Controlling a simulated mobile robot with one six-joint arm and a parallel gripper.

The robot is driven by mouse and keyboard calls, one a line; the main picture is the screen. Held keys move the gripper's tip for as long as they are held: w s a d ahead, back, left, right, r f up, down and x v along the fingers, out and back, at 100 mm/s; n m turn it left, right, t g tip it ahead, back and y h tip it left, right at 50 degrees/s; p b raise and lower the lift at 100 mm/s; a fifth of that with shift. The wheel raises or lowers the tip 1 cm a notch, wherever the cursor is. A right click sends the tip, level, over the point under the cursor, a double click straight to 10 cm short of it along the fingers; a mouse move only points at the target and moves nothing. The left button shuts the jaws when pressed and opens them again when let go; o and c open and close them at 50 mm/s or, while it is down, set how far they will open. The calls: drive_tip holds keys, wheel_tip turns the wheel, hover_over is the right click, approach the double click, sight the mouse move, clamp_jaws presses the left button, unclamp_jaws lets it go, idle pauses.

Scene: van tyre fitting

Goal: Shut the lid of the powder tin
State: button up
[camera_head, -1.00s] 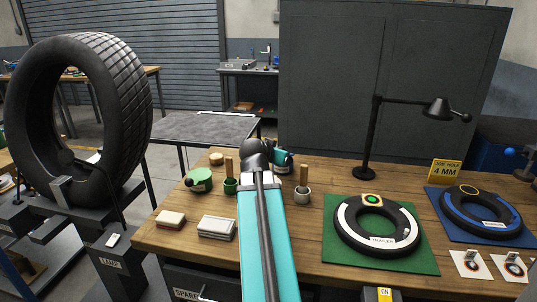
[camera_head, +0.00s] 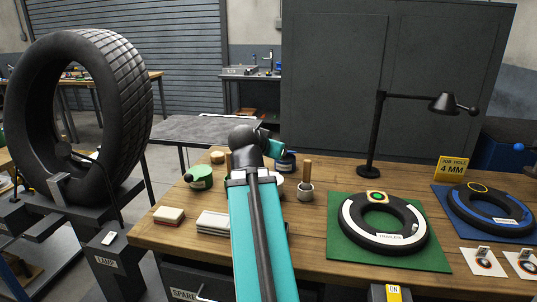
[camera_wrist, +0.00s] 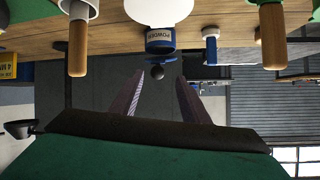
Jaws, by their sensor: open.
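The powder tin shows in the wrist view, which is upside down, as a white round part (camera_wrist: 158,10) with a blue part labelled POWDER (camera_wrist: 160,40). A dark ball knob (camera_wrist: 157,72) shows by the blue part. How far the lid stands open I cannot tell. My gripper (camera_wrist: 160,90) is open and empty, its two fingers apart and pointing towards the tin without visible contact. In the head view my arm covers the gripper and most of the tin; a white piece (camera_head: 279,183) shows beside the arm.
A white pot with a wooden handle (camera_head: 305,190) stands just right of the tin; a green pot with a handle (camera_wrist: 271,35) stands on its other side. A green round tin (camera_head: 200,177) lies further left. A lamp (camera_head: 372,135) and tyre on a green mat (camera_head: 345,250) stand right.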

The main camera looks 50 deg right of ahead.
drive_tip(key=shift+b+v, duration=1.5)
drive_tip(key=shift+v, duration=0.9)
drive_tip(key=shift+c, duration=0.3)
